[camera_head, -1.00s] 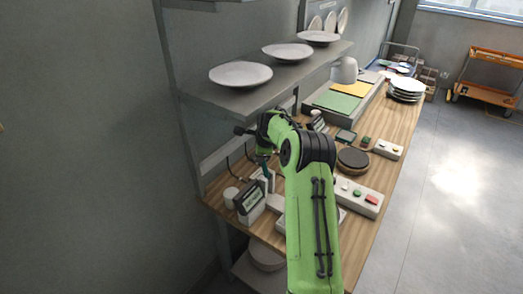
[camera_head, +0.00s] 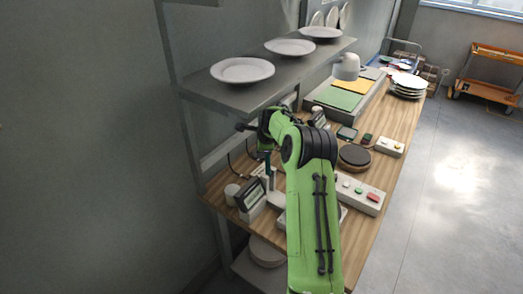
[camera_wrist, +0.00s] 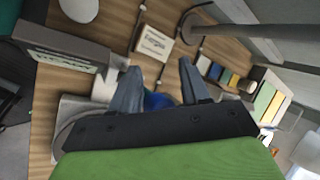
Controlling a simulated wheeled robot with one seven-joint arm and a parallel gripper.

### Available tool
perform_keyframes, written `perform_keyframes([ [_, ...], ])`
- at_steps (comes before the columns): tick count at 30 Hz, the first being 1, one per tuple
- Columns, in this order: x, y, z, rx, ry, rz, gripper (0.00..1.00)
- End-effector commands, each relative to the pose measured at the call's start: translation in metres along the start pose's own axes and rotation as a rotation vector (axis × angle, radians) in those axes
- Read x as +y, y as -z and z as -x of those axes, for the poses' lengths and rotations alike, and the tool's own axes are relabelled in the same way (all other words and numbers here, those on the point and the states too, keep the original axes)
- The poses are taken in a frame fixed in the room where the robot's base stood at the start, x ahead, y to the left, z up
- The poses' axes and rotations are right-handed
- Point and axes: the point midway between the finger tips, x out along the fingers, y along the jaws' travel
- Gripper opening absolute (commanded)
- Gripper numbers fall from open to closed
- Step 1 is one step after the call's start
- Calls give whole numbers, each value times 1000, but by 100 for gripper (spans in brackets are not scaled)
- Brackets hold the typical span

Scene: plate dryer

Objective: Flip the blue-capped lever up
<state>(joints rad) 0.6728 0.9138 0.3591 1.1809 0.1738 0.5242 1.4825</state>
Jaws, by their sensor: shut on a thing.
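In the wrist view a blue cap (camera_wrist: 156,101) shows between the two fingers of my gripper (camera_wrist: 160,88), which is shut on the blue-capped lever. The lever's stem is mostly hidden by the fingers and the gripper body. A pale housing (camera_wrist: 75,112) lies just left of the fingers. In the head view my gripper (camera_head: 267,163) reaches down over the near part of the wooden bench (camera_head: 376,213), under the shelf. My arm covers the lever's base there, and its angle cannot be told.
A box with a display (camera_head: 251,199) and a white cylinder (camera_head: 231,194) stand left of the gripper. A shelf (camera_head: 225,101) with plates hangs above. A button panel (camera_head: 360,195) and a round dark disc (camera_head: 354,157) lie to the right.

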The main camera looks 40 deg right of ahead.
Motion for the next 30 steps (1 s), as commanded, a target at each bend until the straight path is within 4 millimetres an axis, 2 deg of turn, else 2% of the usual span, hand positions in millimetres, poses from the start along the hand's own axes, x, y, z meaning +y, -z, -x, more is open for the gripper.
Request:
perform_keyframes([
  [2,-3,2,11,7,17,-2,38],
  [5,11,6,20,7,14,-1,38],
  [15,78,22,60,3,8,1,38],
  [18,91,26,69,1,8,2,38],
  [22,98,27,75,-1,6,2,38],
  [30,98,27,75,-2,5,2,38],
])
